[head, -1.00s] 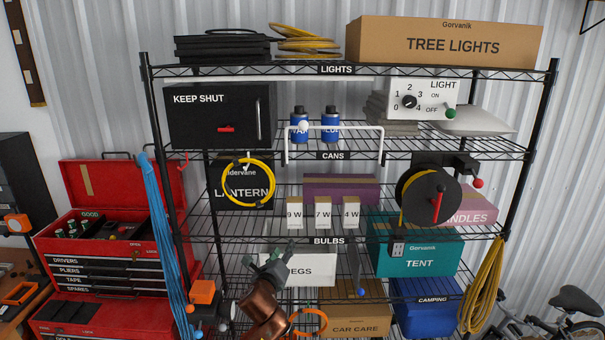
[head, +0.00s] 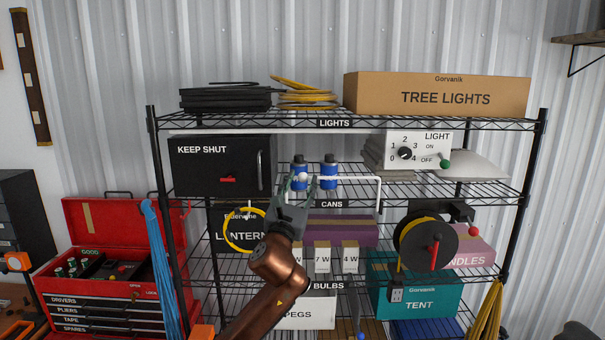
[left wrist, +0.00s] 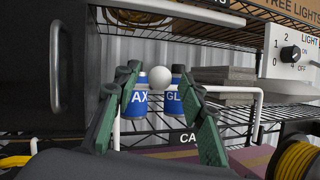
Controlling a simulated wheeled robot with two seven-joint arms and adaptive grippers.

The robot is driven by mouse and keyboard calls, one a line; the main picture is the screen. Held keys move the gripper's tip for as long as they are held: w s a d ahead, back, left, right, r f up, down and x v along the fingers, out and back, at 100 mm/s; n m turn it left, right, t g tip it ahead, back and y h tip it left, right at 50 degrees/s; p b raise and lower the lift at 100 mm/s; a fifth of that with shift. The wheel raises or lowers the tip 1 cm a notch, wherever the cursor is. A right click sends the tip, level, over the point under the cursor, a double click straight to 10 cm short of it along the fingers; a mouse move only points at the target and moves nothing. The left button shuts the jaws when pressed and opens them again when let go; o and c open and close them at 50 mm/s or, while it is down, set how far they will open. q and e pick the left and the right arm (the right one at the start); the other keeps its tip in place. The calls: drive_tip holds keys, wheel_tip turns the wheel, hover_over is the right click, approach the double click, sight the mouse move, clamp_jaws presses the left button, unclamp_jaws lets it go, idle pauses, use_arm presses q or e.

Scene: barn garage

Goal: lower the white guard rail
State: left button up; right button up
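The white guard rail (head: 358,178) stands raised across the front of the cans shelf, and its bar also shows in the left wrist view (left wrist: 236,90). A white ball knob (left wrist: 160,77) is on the rail near its left end. My left gripper (head: 298,184) has reached the left part of the rail. In the left wrist view, its two green fingers (left wrist: 157,76) are open on either side of the knob, with small gaps showing. Two blue cans (head: 329,177) stand behind the rail. My right gripper is not in view.
A black KEEP SHUT cabinet (head: 216,166) stands just left of the rail. A light switch box (head: 418,150) is to the right. A yellow ring (head: 232,240) hangs below left, and a cable reel (head: 427,243) below right.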

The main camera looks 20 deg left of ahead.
use_arm(q)
drive_tip(key=shift+x, duration=1)
clamp_jaws()
